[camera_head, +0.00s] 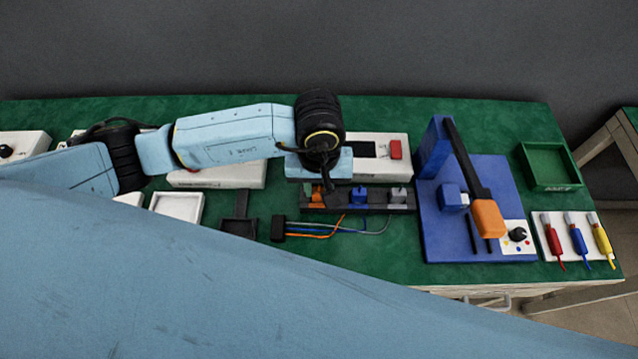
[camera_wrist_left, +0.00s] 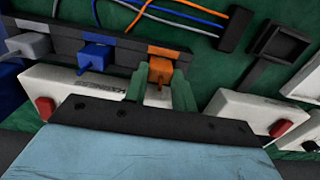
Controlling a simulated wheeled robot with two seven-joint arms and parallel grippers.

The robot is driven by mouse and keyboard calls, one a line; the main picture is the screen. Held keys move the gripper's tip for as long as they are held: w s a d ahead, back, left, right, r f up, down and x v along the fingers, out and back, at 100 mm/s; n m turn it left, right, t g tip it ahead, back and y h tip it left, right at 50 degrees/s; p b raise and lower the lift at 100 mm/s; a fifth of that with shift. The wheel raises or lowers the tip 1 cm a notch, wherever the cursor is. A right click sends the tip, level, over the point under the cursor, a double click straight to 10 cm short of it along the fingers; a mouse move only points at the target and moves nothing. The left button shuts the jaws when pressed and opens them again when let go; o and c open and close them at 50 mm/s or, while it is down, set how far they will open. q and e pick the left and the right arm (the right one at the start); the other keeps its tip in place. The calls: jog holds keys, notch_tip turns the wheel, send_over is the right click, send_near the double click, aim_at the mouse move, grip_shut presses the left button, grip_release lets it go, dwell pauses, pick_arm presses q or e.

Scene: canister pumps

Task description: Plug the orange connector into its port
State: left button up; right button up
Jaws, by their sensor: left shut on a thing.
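The orange connector (camera_wrist_left: 160,71) is at the orange-marked end of a black strip (camera_head: 366,208). My left gripper (camera_wrist_left: 160,92) is shut on it, one green-grey finger on each side. In the head view my left gripper (camera_head: 319,186) points down over the strip's left end and partly hides the orange connector (camera_head: 316,195). An orange-marked spot (camera_wrist_left: 165,52) on the strip lies right behind the connector. I cannot tell how deep the connector sits. A blue connector (camera_head: 359,194) and a grey one (camera_head: 398,194) stand along the same strip. My right gripper is not in view.
Orange, blue and grey wires run from a black block (camera_head: 278,230) in front of the strip. A white box with a red button (camera_head: 395,150) stands behind it. A blue stand (camera_head: 470,225) with an orange-ended lever is to the right. A green tray (camera_head: 548,168) is farther right.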

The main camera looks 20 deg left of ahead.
aim_at(319, 191)
pick_arm(q)
jog(key=o, duration=0.9)
jog(key=shift+o, duration=0.2)
jog(key=shift+r+p, duration=0.2)
jog(key=shift+p, duration=0.15)
notch_tip(319, 191, up, 12)
jog(key=shift+f, duration=0.1)
